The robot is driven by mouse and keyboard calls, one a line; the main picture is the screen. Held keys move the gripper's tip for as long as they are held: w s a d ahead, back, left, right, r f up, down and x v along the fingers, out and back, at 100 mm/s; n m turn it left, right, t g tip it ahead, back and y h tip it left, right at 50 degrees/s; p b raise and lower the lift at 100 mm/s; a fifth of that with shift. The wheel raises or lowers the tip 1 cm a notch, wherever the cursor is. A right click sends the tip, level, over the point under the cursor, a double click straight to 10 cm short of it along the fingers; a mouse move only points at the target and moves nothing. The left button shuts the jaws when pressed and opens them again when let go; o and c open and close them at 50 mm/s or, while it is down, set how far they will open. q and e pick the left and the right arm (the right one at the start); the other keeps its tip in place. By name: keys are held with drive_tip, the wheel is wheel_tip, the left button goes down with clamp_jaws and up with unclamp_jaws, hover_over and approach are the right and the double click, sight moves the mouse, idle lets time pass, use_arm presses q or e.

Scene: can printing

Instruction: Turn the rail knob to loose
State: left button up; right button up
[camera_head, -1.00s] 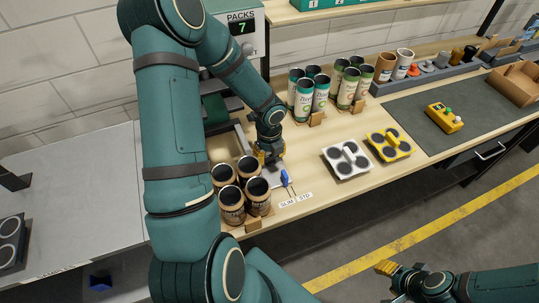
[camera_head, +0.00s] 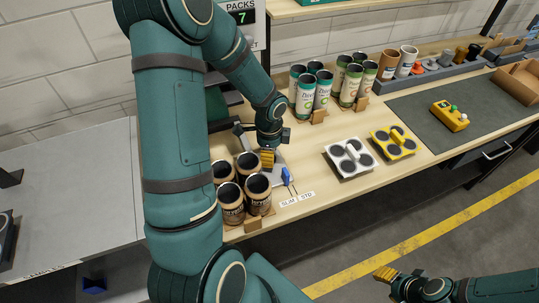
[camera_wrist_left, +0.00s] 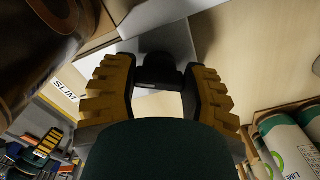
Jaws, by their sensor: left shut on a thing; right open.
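My left gripper (camera_head: 267,158) reaches down over the metal rail plate behind the SLIM and STD labels. In the left wrist view its yellow fingers (camera_wrist_left: 158,84) are shut on a black rail knob (camera_wrist_left: 159,66), one on each side. The knob is hidden under the gripper in the head view. Its turn mark cannot be made out. A blue upright pointer (camera_head: 286,175) stands on the rail just right of the gripper, above the labels (camera_head: 297,199). My right gripper (camera_head: 386,273) is open and empty, low at the right over the floor.
Several brown cans (camera_head: 232,196) stand close left of the left gripper. Several green-white cans (camera_head: 306,96) stand behind, to the right. A white four-pad tray (camera_head: 350,158) and a yellow one (camera_head: 394,143) lie right of the pointer. The wooden table front is clear.

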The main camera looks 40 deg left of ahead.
use_arm(q)
drive_tip(key=n+b, duration=0.1)
drive_tip(key=n, duration=0.4)
drive_tip(key=shift+s+d+f+b, duration=0.1)
drive_tip(key=shift+s+b, duration=0.05)
drive_tip(key=shift+b, duration=0.25)
idle(0.3)
drive_tip(key=o, duration=1.2)
